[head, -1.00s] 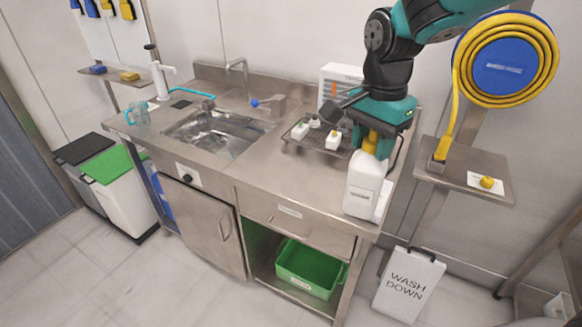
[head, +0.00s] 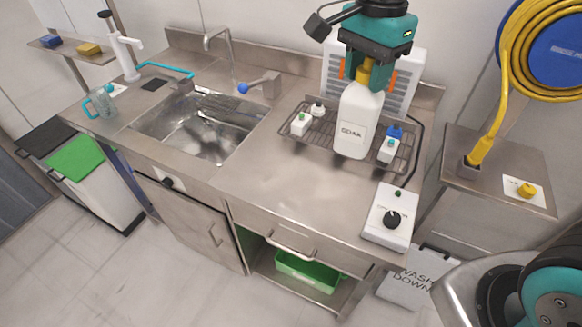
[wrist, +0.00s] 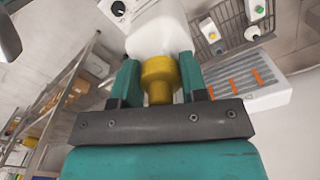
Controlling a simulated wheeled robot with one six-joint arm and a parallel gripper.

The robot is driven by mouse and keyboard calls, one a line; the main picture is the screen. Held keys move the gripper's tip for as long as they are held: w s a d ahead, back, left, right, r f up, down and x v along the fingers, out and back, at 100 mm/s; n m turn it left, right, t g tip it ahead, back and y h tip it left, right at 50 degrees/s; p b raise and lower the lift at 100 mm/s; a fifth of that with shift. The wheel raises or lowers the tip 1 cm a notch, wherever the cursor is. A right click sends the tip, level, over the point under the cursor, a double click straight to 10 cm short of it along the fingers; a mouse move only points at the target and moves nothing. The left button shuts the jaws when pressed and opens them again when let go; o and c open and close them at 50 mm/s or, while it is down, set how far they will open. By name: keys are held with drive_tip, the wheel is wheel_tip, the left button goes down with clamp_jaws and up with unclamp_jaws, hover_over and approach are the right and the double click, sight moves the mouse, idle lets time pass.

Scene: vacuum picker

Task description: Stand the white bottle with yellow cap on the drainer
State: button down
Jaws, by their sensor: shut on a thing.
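The white bottle (head: 357,120) with its yellow cap (head: 364,72) is upright in my gripper (head: 368,78). My gripper is shut on the cap end from above. In the head view the bottle is in front of the wire drainer (head: 319,148), between the small items on it; I cannot tell whether its base touches the wires. In the wrist view the yellow cap (wrist: 160,78) is between the two teal fingers (wrist: 158,85), with the white bottle body (wrist: 158,32) beyond. Part of the drainer (wrist: 225,37) shows at the upper right there.
Small white bottles stand on the drainer, at left (head: 300,124) and right (head: 388,150), with a blue-capped one (head: 394,133) behind. A white control box (head: 391,217) is in front. A white unit with orange strips (head: 397,85) stands behind. The sink (head: 200,122) is left; counter between is bare.

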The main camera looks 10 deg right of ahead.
drive_tip(key=shift+w, duration=0.4)
wheel_tip(320, 180, down, 20)
drive_tip(key=p, duration=0.3)
drive_tip(key=shift+w+p, duration=0.15)
drive_tip(key=shift+p, duration=0.15)
drive_tip(key=shift+f, duration=0.2)
drive_tip(key=c, duration=0.7)
unclamp_jaws()
drive_tip(key=shift+o, duration=0.2)
drive_tip(key=shift+r, duration=0.15)
